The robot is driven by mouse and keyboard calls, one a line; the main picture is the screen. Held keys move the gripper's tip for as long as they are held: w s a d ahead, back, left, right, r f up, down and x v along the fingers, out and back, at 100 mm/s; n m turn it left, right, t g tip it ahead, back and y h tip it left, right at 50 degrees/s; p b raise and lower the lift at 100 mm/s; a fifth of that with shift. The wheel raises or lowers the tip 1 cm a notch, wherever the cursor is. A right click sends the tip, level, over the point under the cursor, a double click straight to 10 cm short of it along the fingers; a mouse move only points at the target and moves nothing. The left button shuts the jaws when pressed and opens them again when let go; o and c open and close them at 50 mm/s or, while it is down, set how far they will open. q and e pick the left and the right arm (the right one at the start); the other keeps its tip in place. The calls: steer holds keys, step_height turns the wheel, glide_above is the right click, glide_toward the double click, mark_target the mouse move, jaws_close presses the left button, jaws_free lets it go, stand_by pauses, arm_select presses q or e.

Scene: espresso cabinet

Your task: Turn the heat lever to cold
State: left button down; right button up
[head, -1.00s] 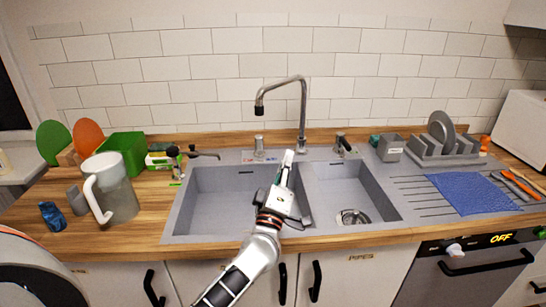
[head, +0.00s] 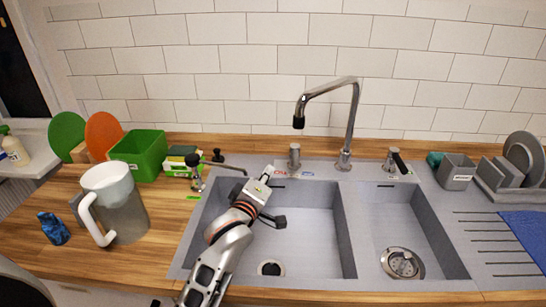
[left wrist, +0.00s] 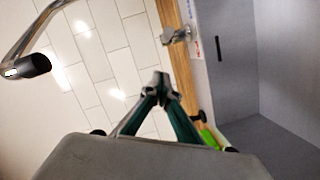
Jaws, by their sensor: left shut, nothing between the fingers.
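The heat lever (head: 294,156) is a short silver post at the back of the sink, left of the faucet (head: 350,120). A red and blue marking lies at its base. It also shows at the top of the left wrist view (left wrist: 175,36). My left gripper (head: 267,170) is shut and empty over the left basin's back edge, just left of the lever and apart from it. Its closed fingertips also show in the left wrist view (left wrist: 158,82). Another lever (head: 397,160) with a black handle stands right of the faucet. My right gripper is not in view.
A white pitcher (head: 118,203), a blue item (head: 54,228) and a green bin (head: 140,153) stand on the left counter. A black-and-silver spout (head: 215,160) reaches toward my left gripper. A grey cup (head: 456,172) and dish rack (head: 500,180) stand right. The right basin (head: 400,215) is empty.

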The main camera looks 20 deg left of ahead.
mark_target(295, 157)
arm_select(q)
steer(key=w+d+f, duration=0.2)
steer(key=w+f, duration=0.1)
steer(key=w, duration=0.7)
steer(key=shift+w+p, duration=0.3)
steer(key=shift+w, duration=0.05)
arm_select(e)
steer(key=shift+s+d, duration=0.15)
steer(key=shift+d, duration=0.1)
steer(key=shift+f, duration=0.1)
arm_select(q)
steer(key=shift+w, duration=0.1)
